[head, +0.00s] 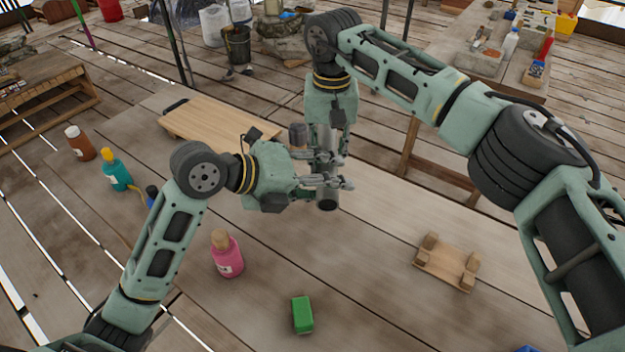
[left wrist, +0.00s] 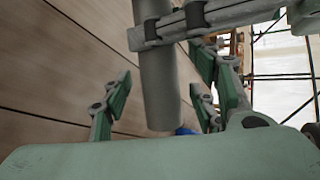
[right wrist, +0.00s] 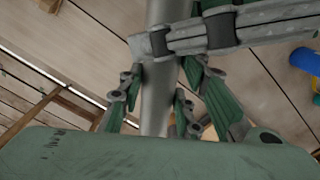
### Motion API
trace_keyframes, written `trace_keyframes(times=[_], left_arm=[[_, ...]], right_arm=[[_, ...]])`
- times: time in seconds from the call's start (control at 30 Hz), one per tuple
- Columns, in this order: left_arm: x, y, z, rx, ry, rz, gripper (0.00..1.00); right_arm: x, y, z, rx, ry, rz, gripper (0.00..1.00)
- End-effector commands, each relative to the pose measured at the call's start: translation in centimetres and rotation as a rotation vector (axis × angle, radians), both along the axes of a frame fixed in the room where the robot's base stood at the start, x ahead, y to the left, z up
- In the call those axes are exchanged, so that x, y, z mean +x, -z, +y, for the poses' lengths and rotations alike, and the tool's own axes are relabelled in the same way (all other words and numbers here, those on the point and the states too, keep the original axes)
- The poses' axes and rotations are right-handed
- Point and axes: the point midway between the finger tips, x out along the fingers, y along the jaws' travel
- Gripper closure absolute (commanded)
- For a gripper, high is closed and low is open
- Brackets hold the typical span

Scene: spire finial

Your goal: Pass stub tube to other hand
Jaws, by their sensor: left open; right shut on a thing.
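The stub tube is a plain grey cylinder (head: 327,203) held upright above the table, its lower end showing below the fingers in the head view. My right gripper (head: 327,158) comes down from above and is shut on the tube. My left gripper (head: 322,184) comes in from the left, lower on the tube, with its fingers open on either side of it. In the left wrist view the tube (left wrist: 160,85) stands between the left fingers with gaps. The right wrist view also shows the tube (right wrist: 158,90), with left fingers crossing it.
A pink bottle (head: 227,258), a green block (head: 302,315) and a wooden cradle (head: 446,263) stand on the table. A wooden board (head: 215,128) lies at the back left. Teal (head: 117,174) and brown (head: 80,143) bottles stand at left. Table between block and cradle is clear.

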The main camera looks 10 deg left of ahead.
Motion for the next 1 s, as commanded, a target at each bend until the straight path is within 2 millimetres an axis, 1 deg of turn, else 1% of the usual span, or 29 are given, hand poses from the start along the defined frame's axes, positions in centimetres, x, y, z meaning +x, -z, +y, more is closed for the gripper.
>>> trace_keyframes(times=[0.23, 0.27, 0.8, 0.87, 0.9, 0.93, 1.0], left_arm=[[0.04, 0.03, -0.06, 0.0, 0.0, 0.0, 0.46], [0.04, 0.03, -0.06, 0.0, 0.0, 0.0, 0.48], [0.02, 0.03, -0.04, 0.0, -0.001, 0.001, 0.95], [0.02, 0.03, -0.04, 0.0, -0.001, 0.001, 1.0], [0.02, 0.03, -0.03, 0.0, -0.001, 0.001, 1.0], [0.06, -0.1, -0.05, -0.002, -0.001, -0.002, 1.0], [0.06, -0.09, -0.04, -0.002, -0.001, -0.002, 1.0]], right_arm=[[0.01, -0.07, 0.02, 0.0, 0.0, -0.001, 1.0], [0.01, -0.07, 0.02, 0.0, 0.0, -0.001, 1.0], [0.02, -0.07, 0.01, 0.0, 0.0, -0.001, 1.0], [0.02, -0.07, 0.01, 0.0, 0.0, -0.001, 1.0], [0.02, -0.07, 0.01, 0.0, 0.0, -0.001, 1.0], [0.02, -0.08, 0.01, 0.0, 0.0, -0.001, 0.68], [0.02, -0.08, 0.01, 0.0, 0.0, -0.001, 0.61]])
